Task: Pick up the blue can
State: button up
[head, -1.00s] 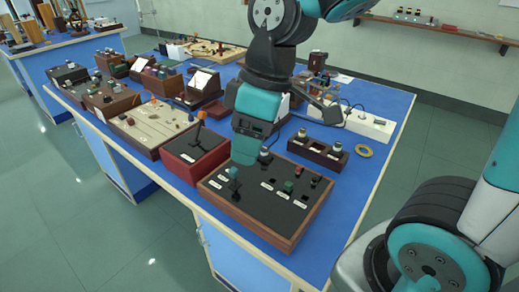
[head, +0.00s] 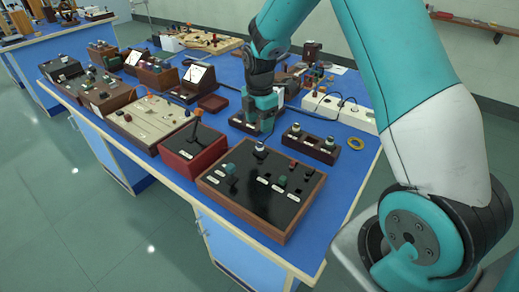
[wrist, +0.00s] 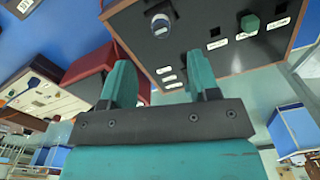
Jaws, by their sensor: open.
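I cannot make out a blue can in either view. My gripper (head: 255,122) points down over the bench in the head view, at the back of the black control panel (head: 228,196) and close to a small dark box with knobs (head: 237,125). In the wrist view my gripper (wrist: 160,68) shows two teal fingers standing apart, with nothing between them. The black panel (wrist: 190,62) with its knobs lies beyond the fingertips there. My gripper and arm hide part of the bench behind them.
Bare bench shows at the right.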

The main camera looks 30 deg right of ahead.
aim_at(260, 143)
notch_tip(260, 143, down, 9)
jog(key=shift+f+p, duration=0.1)
jog(key=shift+p, duration=1)
grip_shut()
